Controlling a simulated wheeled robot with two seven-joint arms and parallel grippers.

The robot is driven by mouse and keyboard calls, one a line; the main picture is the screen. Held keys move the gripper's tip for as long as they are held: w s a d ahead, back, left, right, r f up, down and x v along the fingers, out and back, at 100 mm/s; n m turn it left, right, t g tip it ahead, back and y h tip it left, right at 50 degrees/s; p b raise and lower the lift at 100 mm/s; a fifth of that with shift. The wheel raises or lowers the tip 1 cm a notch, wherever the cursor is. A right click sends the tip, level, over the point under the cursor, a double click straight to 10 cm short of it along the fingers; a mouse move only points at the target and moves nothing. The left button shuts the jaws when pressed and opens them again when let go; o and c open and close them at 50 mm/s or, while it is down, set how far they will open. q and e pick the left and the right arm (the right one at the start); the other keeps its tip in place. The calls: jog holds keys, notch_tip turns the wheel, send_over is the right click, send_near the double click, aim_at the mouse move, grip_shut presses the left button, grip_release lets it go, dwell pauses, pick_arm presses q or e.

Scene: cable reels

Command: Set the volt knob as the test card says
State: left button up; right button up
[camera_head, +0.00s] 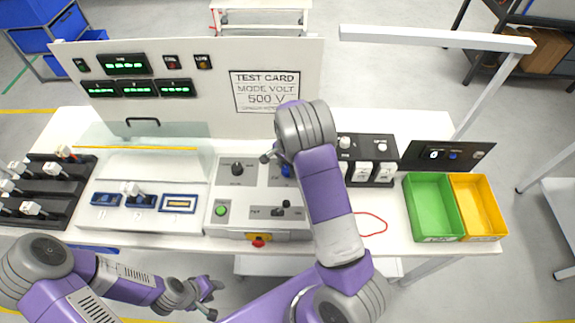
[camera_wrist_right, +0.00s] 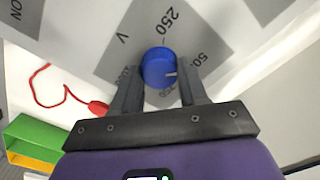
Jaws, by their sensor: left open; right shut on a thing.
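The test card (camera_head: 265,91) on the back panel reads MODE VOLT, 500 V. The volt knob (camera_wrist_right: 158,66) is blue and round, on a grey dial plate marked V. Its white pointer line aims toward the right finger, near a partly covered label starting "50"; 250 reads clear above it. My right gripper (camera_wrist_right: 160,88) is shut on the knob, one finger on each side. My left gripper (camera_head: 213,298) is open and empty in front of the table.
A dark mode knob (camera_head: 237,169), a green button (camera_head: 221,210) and a red knob (camera_head: 258,241) are on the tester. Green (camera_head: 434,207) and yellow (camera_head: 478,205) bins stand at right. A red cord (camera_head: 372,224) lies beside the tester.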

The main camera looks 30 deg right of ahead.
aim_at(287, 168)
jog(key=shift+m, duration=0.9)
jog(key=o, duration=1.1)
jog(key=shift+c, duration=0.2)
jog(key=shift+r, duration=0.1)
notch_tip(287, 168, up, 8)
jog(key=shift+f, duration=0.25)
